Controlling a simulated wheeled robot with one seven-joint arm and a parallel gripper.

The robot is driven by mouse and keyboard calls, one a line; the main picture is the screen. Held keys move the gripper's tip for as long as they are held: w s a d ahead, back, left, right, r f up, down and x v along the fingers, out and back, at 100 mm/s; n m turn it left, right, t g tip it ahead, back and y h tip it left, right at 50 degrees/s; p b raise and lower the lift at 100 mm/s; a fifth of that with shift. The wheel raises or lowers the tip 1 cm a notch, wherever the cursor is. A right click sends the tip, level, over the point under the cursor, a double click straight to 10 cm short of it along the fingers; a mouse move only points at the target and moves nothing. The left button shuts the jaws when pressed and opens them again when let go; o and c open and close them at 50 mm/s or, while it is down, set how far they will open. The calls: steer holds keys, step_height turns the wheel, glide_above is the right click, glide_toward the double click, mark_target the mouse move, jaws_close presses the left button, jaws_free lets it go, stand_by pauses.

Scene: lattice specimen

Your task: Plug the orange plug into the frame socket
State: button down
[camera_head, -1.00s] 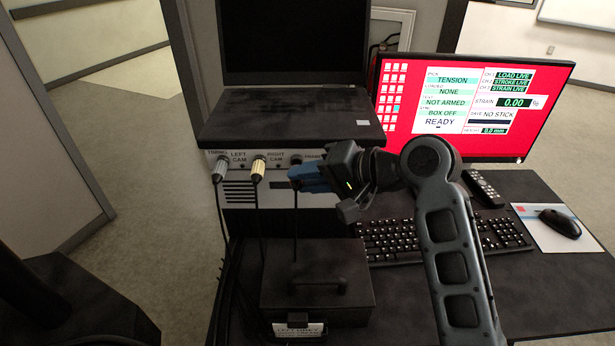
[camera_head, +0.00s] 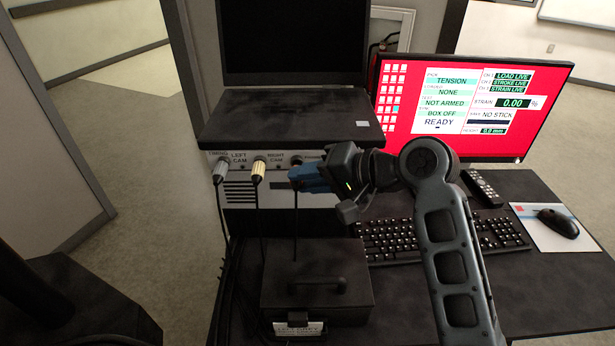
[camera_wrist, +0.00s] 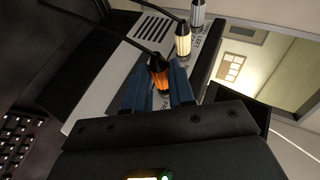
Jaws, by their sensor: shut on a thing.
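The orange plug (camera_wrist: 159,76) sits between the blue fingers of my gripper (camera_wrist: 163,92) in the wrist view, with its dark cable trailing to the upper left. My gripper (camera_head: 308,178) is shut on it at the front panel of the grey box (camera_head: 236,194), at the right end of the connector row. In the head view the fingers hide the plug, and its cable hangs straight down.
A grey plug (camera_head: 220,168) and a cream plug (camera_head: 258,170) stand in the sockets to the left. A laptop (camera_head: 290,128) rests on the box. A black case (camera_head: 317,290) lies below; a keyboard (camera_head: 440,238) and monitor (camera_head: 470,105) are at the right.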

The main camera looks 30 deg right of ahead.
steer(key=shift+w+d+r, duration=0.1)
steer(key=shift+w+d, duration=0.35)
steer(key=shift+w, duration=0.35)
stand_by(1.3)
steer(key=c, duration=0.9)
jaws_free()
steer(key=shift+o, duration=0.5)
steer(key=o, duration=0.4)
steer(key=shift+s+p, duration=0.1)
steer(key=shift+p, duration=0.2)
steer(key=p+v, duration=0.2)
steer(key=v, duration=0.2)
steer(key=shift+s+d+r, duration=0.15)
steer(key=shift+s+d, duration=0.1)
steer(key=shift+s, duration=0.05)
